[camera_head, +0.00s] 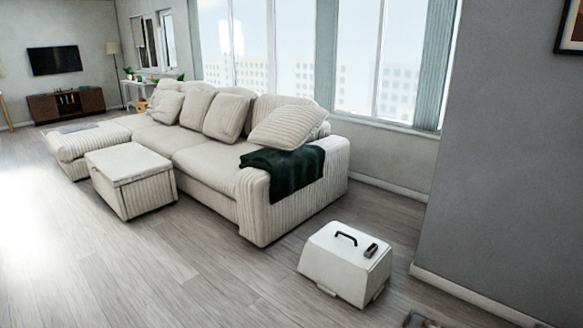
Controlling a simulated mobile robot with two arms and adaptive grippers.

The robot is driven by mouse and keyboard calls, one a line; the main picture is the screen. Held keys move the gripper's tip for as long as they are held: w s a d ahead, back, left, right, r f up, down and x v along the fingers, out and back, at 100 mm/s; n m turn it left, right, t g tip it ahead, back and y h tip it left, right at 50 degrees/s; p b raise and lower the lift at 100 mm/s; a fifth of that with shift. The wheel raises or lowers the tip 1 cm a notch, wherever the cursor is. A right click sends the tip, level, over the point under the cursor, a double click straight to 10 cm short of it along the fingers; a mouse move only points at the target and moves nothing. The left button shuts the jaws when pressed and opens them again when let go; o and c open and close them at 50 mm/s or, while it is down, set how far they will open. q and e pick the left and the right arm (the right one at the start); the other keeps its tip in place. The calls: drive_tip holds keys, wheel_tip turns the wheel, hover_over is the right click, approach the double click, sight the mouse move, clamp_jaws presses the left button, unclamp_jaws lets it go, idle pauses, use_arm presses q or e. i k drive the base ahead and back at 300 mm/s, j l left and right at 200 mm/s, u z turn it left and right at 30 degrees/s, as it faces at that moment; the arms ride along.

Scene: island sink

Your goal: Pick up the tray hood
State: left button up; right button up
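A white box-shaped hood (340,266) with sloping sides stands on the wood floor at the lower right. It has a black arched handle (346,237) on its flat top. A small dark object (371,250) lies or is fixed on the top beside the handle. A dark bit shows at its lower left edge, and I cannot tell what it is. Neither of my grippers is in view.
A cream corner sofa (215,150) with cushions and a dark green throw (285,170) stands behind the hood. A cream ottoman (131,180) stands left. A grey wall (510,170) bounds the right. A dark item (422,320) shows at the bottom edge. Floor at left is clear.

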sight(339, 257)
drive_tip(key=i+j, duration=0.15)
drive_tip(key=i, duration=0.6)
drive_tip(key=i+j, duration=0.15)
drive_tip(key=i, duration=0.55)
drive_tip(key=i+j, duration=0.15)
drive_tip(key=i, duration=0.6)
drive_tip(key=u, duration=0.05)
